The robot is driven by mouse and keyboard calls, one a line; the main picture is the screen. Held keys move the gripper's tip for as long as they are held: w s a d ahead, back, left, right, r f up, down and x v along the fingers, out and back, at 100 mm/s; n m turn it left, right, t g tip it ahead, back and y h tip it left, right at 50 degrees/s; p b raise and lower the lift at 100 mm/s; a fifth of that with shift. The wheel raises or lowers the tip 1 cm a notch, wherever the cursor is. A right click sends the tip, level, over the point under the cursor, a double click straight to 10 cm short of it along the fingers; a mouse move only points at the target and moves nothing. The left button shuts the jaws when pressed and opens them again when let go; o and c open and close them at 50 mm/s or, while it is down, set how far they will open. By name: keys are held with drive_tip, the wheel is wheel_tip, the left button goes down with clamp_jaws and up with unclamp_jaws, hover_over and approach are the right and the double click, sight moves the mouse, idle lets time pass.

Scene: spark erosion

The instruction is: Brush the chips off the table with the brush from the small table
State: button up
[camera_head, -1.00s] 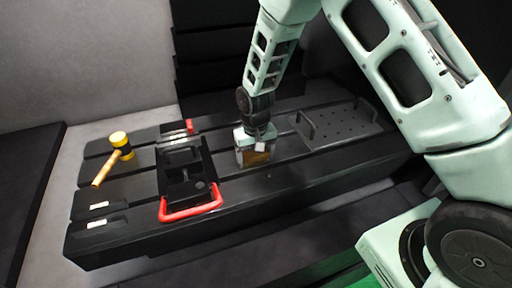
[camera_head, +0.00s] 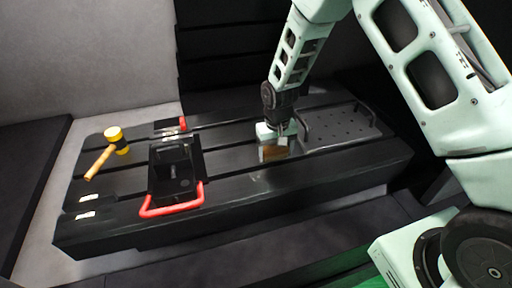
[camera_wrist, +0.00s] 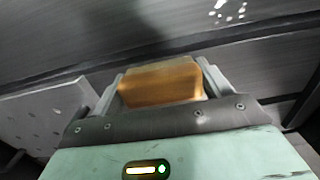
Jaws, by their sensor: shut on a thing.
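My gripper (camera_head: 276,140) is shut on the brush, whose orange-brown wooden block (camera_wrist: 160,82) shows between the two fingers in the wrist view. The brush also shows below the gripper in the head view (camera_head: 273,153). It is low over the black slotted table (camera_head: 290,180), between the vise and the perforated plate. I cannot tell whether its bristles touch the table. Small bright chips (camera_wrist: 230,11) lie on the table, ahead of the brush at the top of the wrist view. In the head view I cannot make out single chips.
A black vise with a red handle (camera_head: 172,208) stands left of the gripper. A yellow-headed mallet (camera_head: 113,135) lies farther left. A perforated plate with handles (camera_head: 345,122) lies close on the right. The table's front strip is clear.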

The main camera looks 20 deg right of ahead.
drive_tip(key=shift+d, duration=0.4)
drive_tip(key=shift+d+r, duration=0.2)
drive_tip(key=shift+d, duration=0.15)
wheel_tip(320, 180, up, 3)
drive_tip(key=shift+a+f+p, duration=0.15)
drive_tip(key=shift+p, duration=0.65)
drive_tip(key=shift+r+p, duration=1.7)
drive_tip(key=shift+r, duration=0.9)
drive_tip(key=shift+s, duration=0.1)
